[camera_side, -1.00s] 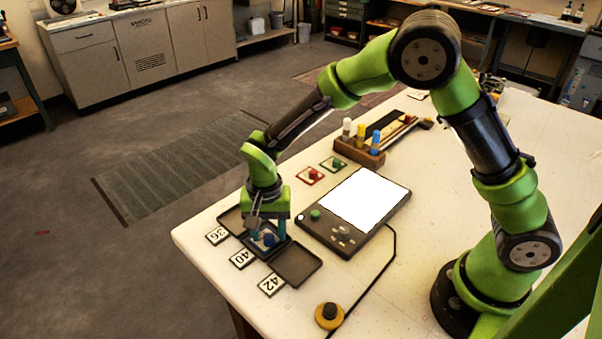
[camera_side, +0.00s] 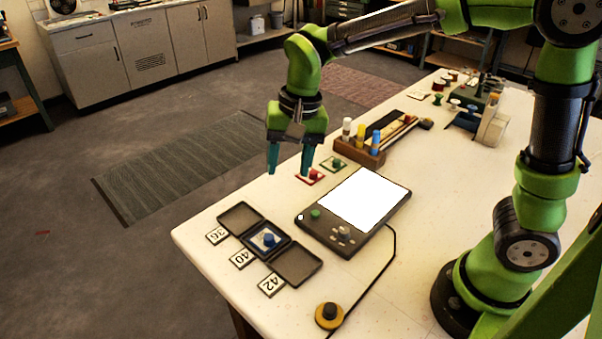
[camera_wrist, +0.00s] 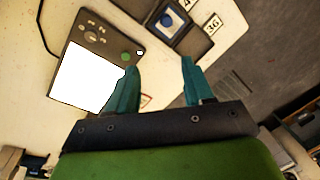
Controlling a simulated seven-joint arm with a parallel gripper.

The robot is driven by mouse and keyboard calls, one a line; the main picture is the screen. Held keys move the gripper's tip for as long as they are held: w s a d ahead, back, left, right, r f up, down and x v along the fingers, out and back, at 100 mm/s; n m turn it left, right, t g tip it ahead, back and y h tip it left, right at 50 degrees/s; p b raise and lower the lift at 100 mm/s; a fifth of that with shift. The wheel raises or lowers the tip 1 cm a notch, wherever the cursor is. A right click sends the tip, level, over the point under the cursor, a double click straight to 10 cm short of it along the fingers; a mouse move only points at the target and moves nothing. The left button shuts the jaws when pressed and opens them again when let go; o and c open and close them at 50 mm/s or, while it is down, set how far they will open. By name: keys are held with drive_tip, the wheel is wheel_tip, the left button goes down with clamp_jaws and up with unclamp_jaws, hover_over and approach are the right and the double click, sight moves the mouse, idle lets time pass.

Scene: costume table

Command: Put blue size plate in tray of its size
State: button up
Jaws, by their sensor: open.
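The blue size plate (camera_side: 268,239), a pale plate with a blue knob, lies in the middle tray (camera_side: 286,247), beside the card marked 40 (camera_side: 242,259). It also shows in the wrist view (camera_wrist: 170,18) near the top. My gripper (camera_side: 289,172) is open and empty, raised above the table away from the trays, near the red plate (camera_side: 311,175). In the wrist view its teal fingers (camera_wrist: 160,82) are apart with nothing between them. The green plate (camera_side: 334,164) lies just behind the red one.
Empty trays marked 36 (camera_side: 240,217) and 42 (camera_side: 298,266) flank the middle tray. A dark device with a white screen (camera_side: 365,199) lies to their right. A wooden holder with bottles (camera_side: 362,155) stands behind it. A yellow button (camera_side: 328,316) sits at the front.

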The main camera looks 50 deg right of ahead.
drive_tip(key=s+d+r+n+t, duration=0.2)
drive_tip(key=s+d+t, duration=0.1)
drive_tip(key=s, duration=0.3)
drive_tip(key=s+d+r+n+t, duration=0.2)
drive_tip(key=s+d+r, duration=0.1)
drive_tip(key=s+d, duration=0.2)
drive_tip(key=s, duration=0.2)
drive_tip(key=shift+s+d+r+t+y, duration=0.25)
drive_tip(key=shift+s+t+y, duration=0.05)
drive_tip(key=shift+t+y, duration=0.1)
